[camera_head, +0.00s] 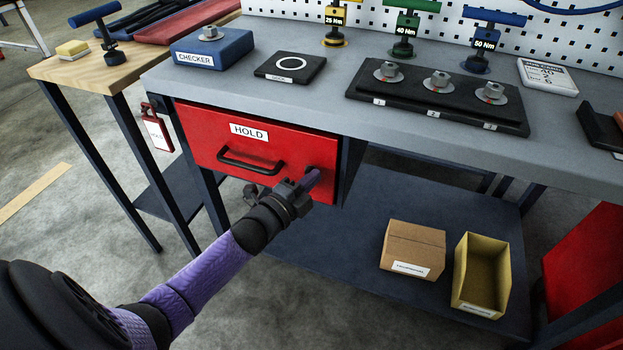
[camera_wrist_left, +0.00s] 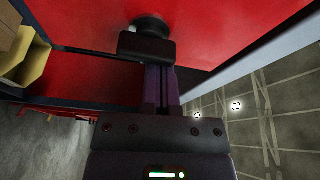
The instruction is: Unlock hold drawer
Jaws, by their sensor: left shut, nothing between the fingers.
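The red drawer (camera_head: 205,135) labelled HOLD, with a black bar handle (camera_head: 250,165), appears closed under the grey bench top. My left gripper (camera_head: 312,178) is at the right part of the drawer front, right of the handle. Its purple fingers are shut with nothing between them. In the left wrist view the fingers (camera_wrist_left: 160,85) point at the red front, where a dark round fitting (camera_wrist_left: 150,23) shows just beyond a black block at the finger ends. I cannot tell whether they touch the fitting. The lock's face is hidden. My right gripper is out of view.
A red padlock-shaped tag (camera_head: 157,133) hangs at the bench's left side. The bench top holds a blue CHECKER box (camera_head: 212,50), a black pad (camera_head: 290,67) and a numbered black block (camera_head: 440,102). A cardboard box (camera_head: 413,250) and yellow bin (camera_head: 481,275) stand on the lower shelf.

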